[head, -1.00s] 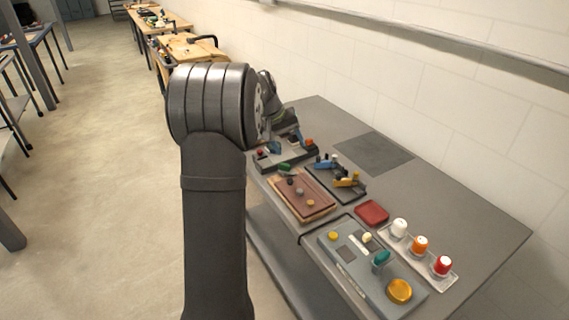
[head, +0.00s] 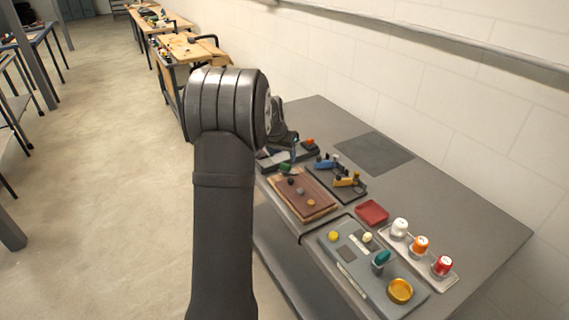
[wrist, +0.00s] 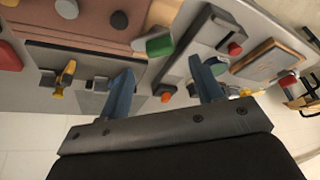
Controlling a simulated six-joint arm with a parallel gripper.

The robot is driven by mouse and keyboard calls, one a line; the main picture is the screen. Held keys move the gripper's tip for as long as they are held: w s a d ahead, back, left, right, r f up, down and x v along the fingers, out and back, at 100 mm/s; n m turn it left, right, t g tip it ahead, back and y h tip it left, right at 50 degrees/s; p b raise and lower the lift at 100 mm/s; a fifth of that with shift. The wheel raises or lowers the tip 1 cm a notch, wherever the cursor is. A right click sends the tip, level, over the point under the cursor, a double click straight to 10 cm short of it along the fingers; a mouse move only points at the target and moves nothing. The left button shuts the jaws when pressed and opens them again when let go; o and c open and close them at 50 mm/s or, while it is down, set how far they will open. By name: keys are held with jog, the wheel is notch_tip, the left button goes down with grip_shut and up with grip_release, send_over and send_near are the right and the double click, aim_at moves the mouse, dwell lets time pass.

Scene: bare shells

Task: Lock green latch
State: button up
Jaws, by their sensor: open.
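The green latch handle (head: 285,168) is at the far edge of the brown board (head: 325,198). In the wrist view the green handle (wrist: 160,45) lies at the board's edge, beside a grey panel. My gripper (wrist: 162,66) is open, with its two blue fingers apart and nothing held. In the wrist picture the handle appears just beyond the gap between the fingertips; I cannot tell the height between them. In the head view my arm hides most of the gripper.
A dark panel with blue and yellow clamps (head: 346,181) is beside the board. The grey panel behind carries an orange knob (head: 309,142) and a red knob (wrist: 235,48). A red tray (head: 371,212) and a control box (head: 350,268) are nearer. Bare table lies along the wall.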

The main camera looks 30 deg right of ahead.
aim_at(285, 164)
jog(key=x, duration=0.6)
jog(key=shift+d+f, duration=0.1)
jog(key=shift+f, duration=0.05)
jog(key=c, duration=1)
